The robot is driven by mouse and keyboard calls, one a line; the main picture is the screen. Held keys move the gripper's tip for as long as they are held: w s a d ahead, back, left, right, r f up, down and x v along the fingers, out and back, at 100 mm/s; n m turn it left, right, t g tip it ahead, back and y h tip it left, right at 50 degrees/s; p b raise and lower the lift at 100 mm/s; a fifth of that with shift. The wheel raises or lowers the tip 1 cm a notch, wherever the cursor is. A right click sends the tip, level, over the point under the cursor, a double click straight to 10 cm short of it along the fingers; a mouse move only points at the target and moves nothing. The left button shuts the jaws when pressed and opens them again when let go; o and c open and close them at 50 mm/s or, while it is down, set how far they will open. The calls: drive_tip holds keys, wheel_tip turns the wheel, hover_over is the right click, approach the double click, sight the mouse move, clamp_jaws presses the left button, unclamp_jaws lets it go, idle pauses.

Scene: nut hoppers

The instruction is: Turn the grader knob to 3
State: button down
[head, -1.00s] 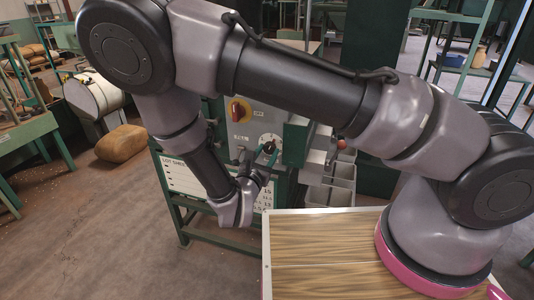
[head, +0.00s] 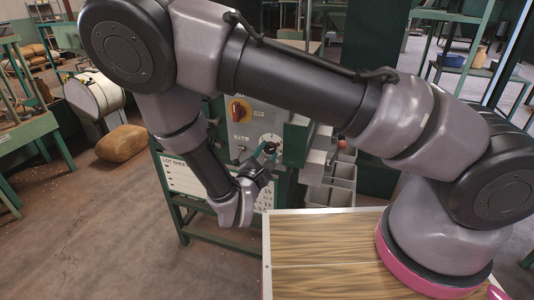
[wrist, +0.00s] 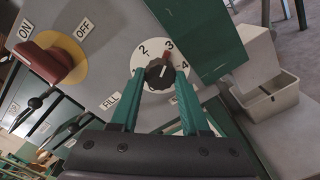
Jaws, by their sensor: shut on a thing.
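The grader knob (wrist: 154,76) is a black round knob on a white dial with the numbers 2, 3 and 4 showing at its top and right in the wrist view. A short white line on the knob slants up and right, towards the side of the 3. A red mark lies on the dial (wrist: 147,48) close to the 3. My gripper (wrist: 159,73) is shut on the knob, with one green finger on each side. The fingers and palm hide the dial's lower part. In the head view my gripper (head: 266,150) is at the small dial (head: 271,138) on the grey machine front.
A red rotary switch on a yellow disc (wrist: 74,60), labelled ON and OFF, is left of the dial. A green box (wrist: 199,38) sticks out just right of it. A pale bin (wrist: 266,103) is further right. A FILL label (wrist: 110,100) is below left.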

idle(0.4)
drive_tip(key=shift+c, duration=1.9)
unclamp_jaws()
drive_tip(key=v, duration=1.1)
drive_tip(key=shift+w+r, duration=0.1)
drive_tip(key=w+d+r+m+g+h, duration=0.2)
drive_tip(key=w+d+r+m+g, duration=0.1)
drive_tip(key=d+r+m+g, duration=1.4)
drive_tip(key=s+d+r+m+t+y, duration=0.2)
drive_tip(key=d+r+m+y, duration=0.3)
drive_tip(key=r, duration=0.4)
drive_tip(key=s+d+r+m+t+y, duration=0.2)
drive_tip(key=d+r+m+t+y, duration=0.3)
drive_tip(key=r, duration=0.5)
